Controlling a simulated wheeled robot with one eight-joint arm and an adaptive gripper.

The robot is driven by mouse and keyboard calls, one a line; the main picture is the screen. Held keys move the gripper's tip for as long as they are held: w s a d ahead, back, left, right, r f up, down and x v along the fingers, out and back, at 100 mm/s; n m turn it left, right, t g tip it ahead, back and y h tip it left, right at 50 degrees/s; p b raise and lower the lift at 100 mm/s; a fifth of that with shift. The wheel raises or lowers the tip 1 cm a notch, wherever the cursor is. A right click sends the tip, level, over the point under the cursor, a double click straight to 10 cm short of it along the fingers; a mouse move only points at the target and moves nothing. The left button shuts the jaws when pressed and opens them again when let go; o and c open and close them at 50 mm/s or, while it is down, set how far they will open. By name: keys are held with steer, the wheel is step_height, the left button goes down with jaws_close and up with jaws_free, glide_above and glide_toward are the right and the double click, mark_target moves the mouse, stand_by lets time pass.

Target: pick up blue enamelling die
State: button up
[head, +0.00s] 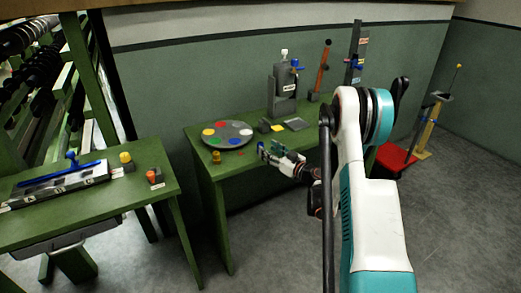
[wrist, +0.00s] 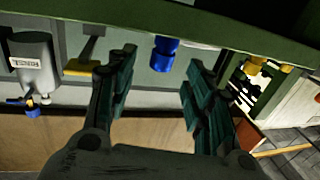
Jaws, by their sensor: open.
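The blue enamelling die, a short blue cylinder (wrist: 164,54), stands on the green bench (head: 237,167). In the wrist view, which looks upside down, it shows between my two fingers and a little beyond them, with a visible gap on each side. My gripper (wrist: 162,62) is open and empty. In the head view my gripper (head: 268,152) reaches in low over the front of the bench from the right. Blue shows at its fingertips there, but I cannot tell die from finger.
A round palette with coloured spots (head: 227,140), a small amber pot (head: 216,157), a grey machine (head: 284,90) and a grey plate (head: 298,124) share the bench. A second green bench (head: 95,205) stands left. A red stool (head: 394,158) is behind my arm.

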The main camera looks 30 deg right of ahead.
mark_target(263, 146)
steer(key=b+x, duration=0.2)
steer(key=x, duration=0.2)
steer(key=shift+w+a+f, duration=0.2)
steer(key=shift+w+a, duration=0.05)
steer(key=shift+w+a+r, duration=0.1)
steer(key=shift+w+r, duration=0.05)
steer(key=shift+w, duration=0.3)
jaws_close()
